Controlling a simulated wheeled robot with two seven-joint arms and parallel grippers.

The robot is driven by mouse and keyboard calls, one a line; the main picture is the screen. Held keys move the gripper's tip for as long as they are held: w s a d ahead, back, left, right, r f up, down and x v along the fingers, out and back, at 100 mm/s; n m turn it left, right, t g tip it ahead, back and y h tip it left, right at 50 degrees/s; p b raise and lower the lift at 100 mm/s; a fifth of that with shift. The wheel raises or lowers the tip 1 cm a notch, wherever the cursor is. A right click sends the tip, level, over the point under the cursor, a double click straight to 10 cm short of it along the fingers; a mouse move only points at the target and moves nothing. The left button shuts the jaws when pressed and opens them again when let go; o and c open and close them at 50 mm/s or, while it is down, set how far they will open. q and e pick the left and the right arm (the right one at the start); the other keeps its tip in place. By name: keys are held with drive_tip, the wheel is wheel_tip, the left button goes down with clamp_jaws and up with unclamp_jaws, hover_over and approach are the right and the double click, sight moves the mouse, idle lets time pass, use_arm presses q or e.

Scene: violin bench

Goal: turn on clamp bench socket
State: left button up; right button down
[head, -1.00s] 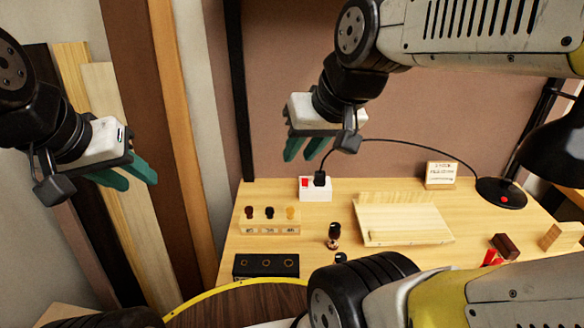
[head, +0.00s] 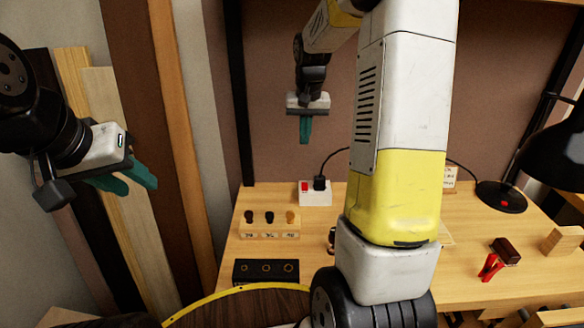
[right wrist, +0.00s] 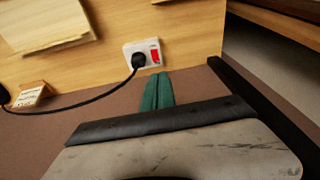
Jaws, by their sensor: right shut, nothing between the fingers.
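The bench socket (head: 315,199) is a small white box at the back left of the bench. It has a red switch (head: 305,187) at its left and a black plug (head: 319,183) beside it. My right gripper (head: 305,141) is shut and empty, fingers pointing down, above the socket and apart from it. In the right wrist view the shut fingers (right wrist: 158,75) point towards the socket (right wrist: 143,44) and the red switch (right wrist: 155,56). Whether the switch is on cannot be told. My left gripper (head: 140,187) is open and empty at the left, away from the bench.
A black cord runs from the plug towards the lamp base (head: 501,197) at the right. A wooden rack (head: 269,234) and a black block with holes (head: 265,270) stand in front of the socket. A red clamp (head: 490,267) lies at the right. My right arm hides the bench middle.

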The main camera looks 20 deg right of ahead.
hover_over(305, 184)
drive_tip(key=s, duration=0.2)
wheel_tip(305, 184, down, 4)
drive_tip(key=f, duration=0.1)
drive_tip(key=shift+w+a+r+m+g, duration=0.15)
drive_tip(key=shift+a+r+m+g, duration=0.05)
drive_tip(key=shift+r+m+g, duration=0.1)
drive_tip(key=f, duration=0.4)
drive_tip(key=w+f, duration=0.1)
drive_tip(key=f, duration=0.9)
drive_tip(key=shift+w+d, duration=0.2)
drive_tip(key=shift+w, duration=0.1)
drive_tip(key=shift+f, duration=0.2)
drive_tip(key=shift+s, duration=0.1)
drive_tip(key=shift+s+a+r, duration=0.15)
drive_tip(key=shift+s+a, duration=0.05)
drive_tip(key=shift+s, duration=0.45)
